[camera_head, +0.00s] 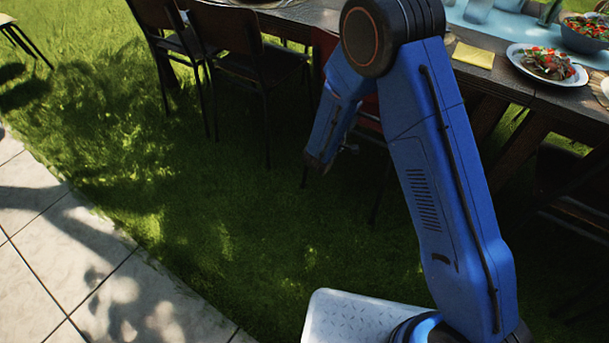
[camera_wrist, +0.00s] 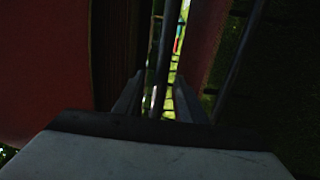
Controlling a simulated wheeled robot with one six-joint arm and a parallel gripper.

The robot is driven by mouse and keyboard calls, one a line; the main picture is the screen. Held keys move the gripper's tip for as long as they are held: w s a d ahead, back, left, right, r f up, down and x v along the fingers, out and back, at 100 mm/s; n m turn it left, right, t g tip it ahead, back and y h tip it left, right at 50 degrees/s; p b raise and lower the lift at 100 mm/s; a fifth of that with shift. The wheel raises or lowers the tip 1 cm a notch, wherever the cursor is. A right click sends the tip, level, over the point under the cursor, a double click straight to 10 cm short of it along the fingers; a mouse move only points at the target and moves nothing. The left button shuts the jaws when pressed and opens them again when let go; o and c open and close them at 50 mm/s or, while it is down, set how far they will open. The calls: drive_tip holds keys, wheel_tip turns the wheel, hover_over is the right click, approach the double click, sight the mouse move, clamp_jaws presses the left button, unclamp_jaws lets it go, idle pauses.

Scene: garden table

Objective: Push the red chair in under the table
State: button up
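The red chair (camera_head: 324,44) is at the near side of the table (camera_head: 318,14), mostly hidden behind my blue arm in the head view. In the wrist view, a large red surface (camera_wrist: 45,65) fills the left and a narrower red panel (camera_wrist: 205,42) stands at the right. My gripper (camera_wrist: 158,100) shows there with its two dark fingers apart. A thin dark bar (camera_wrist: 166,55) runs between the fingers; contact with it cannot be told. In the head view my gripper is mostly hidden behind the arm.
Dark chairs (camera_head: 245,62) stand at the table to the left. Plates of food (camera_head: 548,66) and a yellow napkin (camera_head: 473,56) lie on the table. Open grass (camera_head: 200,215) and a paved path (camera_head: 65,245) are at the front left.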

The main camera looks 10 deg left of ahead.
drive_tip(key=v, duration=1)
drive_tip(key=shift+s, duration=0.3)
drive_tip(key=shift+a, duration=0.1)
